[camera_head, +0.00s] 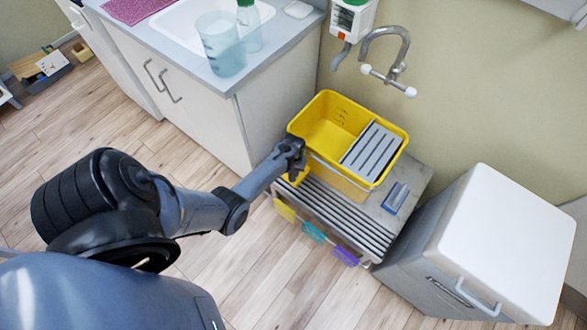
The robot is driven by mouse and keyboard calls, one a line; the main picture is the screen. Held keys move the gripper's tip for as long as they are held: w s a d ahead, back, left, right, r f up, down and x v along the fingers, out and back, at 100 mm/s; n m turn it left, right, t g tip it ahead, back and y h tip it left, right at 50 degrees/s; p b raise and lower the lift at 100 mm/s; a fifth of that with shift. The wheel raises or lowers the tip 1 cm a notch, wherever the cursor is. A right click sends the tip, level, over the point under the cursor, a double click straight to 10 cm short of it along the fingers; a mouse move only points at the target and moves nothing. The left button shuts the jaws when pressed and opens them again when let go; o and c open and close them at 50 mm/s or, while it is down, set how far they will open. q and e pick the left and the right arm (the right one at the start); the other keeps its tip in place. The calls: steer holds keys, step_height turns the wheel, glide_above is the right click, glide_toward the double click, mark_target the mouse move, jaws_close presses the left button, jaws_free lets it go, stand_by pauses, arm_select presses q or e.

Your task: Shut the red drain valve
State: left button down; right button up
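The red drain valve does not show; it may be hidden by my gripper. A yellow bucket (318,123) with a grey slatted insert (372,150) stands on a grey slatted stand below the wall tap. My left gripper (297,160) is at the front left corner of the bucket, close to its outer wall. I cannot tell whether it touches the bucket. Its fingers are dark, small and seen from behind, so their opening cannot be made out. My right gripper is not in view.
The slatted stand (335,212) has coloured tags on its front edge. A white-lidded bin (512,235) stands to the right. A sink cabinet (190,95) with a translucent jug (222,48) is at the left. A tap (388,70) hangs above.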

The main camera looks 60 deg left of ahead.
arm_select(q)
steer(key=n+p, duration=0.1)
steer(key=n, duration=0.2)
steer(key=shift+s, duration=0.1)
steer(key=n+p, duration=0.1)
steer(key=n, duration=0.2)
steer(key=shift+n, duration=0.3)
steer(key=n, duration=0.4)
steer(key=shift+f+p, duration=0.15)
steer(key=shift+p, duration=0.2)
steer(key=n, duration=0.3)
steer(key=shift+s, duration=0.1)
steer(key=shift+n, duration=0.7)
